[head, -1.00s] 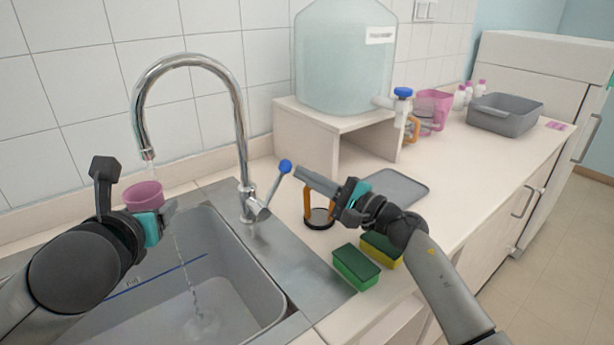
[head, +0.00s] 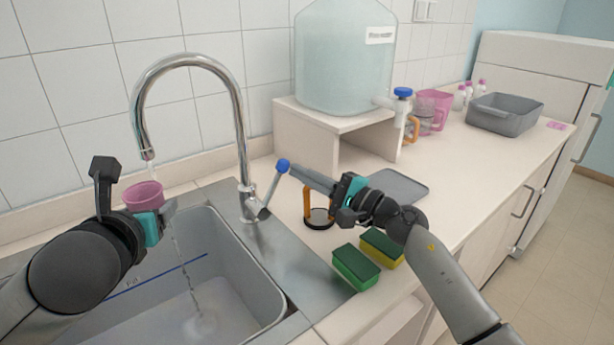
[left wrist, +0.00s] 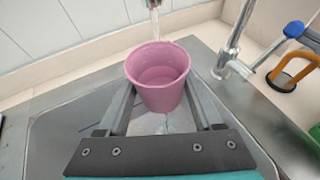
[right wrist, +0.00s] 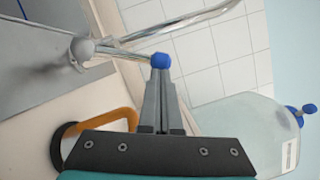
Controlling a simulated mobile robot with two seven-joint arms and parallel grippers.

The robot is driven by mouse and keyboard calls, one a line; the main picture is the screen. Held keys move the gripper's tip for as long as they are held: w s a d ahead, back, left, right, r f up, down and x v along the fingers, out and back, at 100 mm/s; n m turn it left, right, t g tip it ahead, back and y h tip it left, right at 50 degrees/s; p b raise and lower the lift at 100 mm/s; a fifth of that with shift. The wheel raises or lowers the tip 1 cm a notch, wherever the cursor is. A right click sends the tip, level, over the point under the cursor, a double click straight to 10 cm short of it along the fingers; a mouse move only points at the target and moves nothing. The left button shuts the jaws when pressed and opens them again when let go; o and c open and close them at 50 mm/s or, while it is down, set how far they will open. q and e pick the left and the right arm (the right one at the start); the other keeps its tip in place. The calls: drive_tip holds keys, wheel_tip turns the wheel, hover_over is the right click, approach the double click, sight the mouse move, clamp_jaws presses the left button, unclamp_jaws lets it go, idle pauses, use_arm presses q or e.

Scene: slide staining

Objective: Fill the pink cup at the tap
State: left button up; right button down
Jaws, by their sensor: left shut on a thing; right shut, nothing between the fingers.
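The pink cup (head: 143,196) is upright under the spout of the chrome tap (head: 240,130). My left gripper (head: 160,215) is shut on it; in the left wrist view the fingers flank the cup (left wrist: 158,75). A thin water stream (left wrist: 157,28) falls from the spout to the cup's far rim. Water also shows below the cup, falling into the sink (head: 250,285); whether it overflows or passes behind, I cannot tell. My right gripper (head: 292,169) is shut and empty, its tips at the blue knob (head: 283,165) of the tap lever, seemingly touching. The knob (right wrist: 160,60) also shows in the right wrist view.
Two green-yellow sponges (head: 356,266) and an orange-handled black-based item (head: 319,218) lie below my right arm. A large water container (head: 345,60) stands on a white stand (head: 340,115). A grey tray (head: 395,187), a pink jug (head: 432,108) and a grey basin (head: 503,113) are further right.

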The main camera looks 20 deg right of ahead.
drive_tip(key=shift+s+a+r+n+g, duration=0.15)
drive_tip(key=shift+s+a+r+n, duration=0.2)
drive_tip(key=shift+a+n, duration=0.35)
drive_tip(key=shift+s+a+r+n+g, duration=0.2)
drive_tip(key=shift+a+r+n, duration=0.25)
drive_tip(key=shift+a+n, duration=0.25)
drive_tip(key=shift+s+a+r+n+g, duration=0.15)
drive_tip(key=shift+s+a+r+n, duration=0.2)
drive_tip(key=shift+a+n, duration=0.35)
drive_tip(key=shift+w+a+r, duration=0.1)
